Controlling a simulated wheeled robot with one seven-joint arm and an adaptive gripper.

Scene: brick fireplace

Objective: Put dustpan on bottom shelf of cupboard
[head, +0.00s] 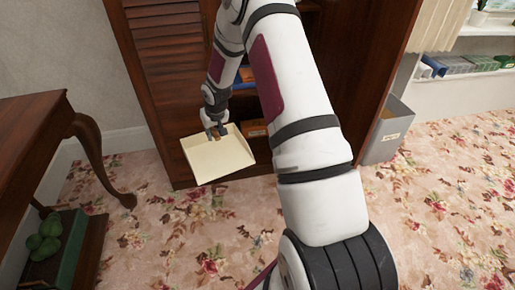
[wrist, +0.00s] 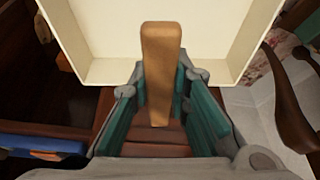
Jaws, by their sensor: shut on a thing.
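The dustpan is a cream, shallow pan (head: 217,158) with a brown wooden handle. My gripper (head: 216,133) is shut on the handle and holds the pan in front of the cupboard's opening, above its lower front edge. In the wrist view my gripper's teal-padded fingers (wrist: 160,105) flank the wooden handle (wrist: 161,70), and the pan (wrist: 165,30) spreads beyond it. The dark wood cupboard (head: 165,75) has a louvred door on the left and open shelves beside it. The bottom shelf is partly hidden behind the pan and my arm; an orange-brown box (head: 254,128) shows there.
A blue item (head: 243,86) lies on a higher cupboard shelf. A grey bin (head: 389,135) stands right of the cupboard. A wooden table (head: 45,130) is at left, with a dark green box (head: 58,255) below it. Flowered carpet (head: 190,235) in front is clear.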

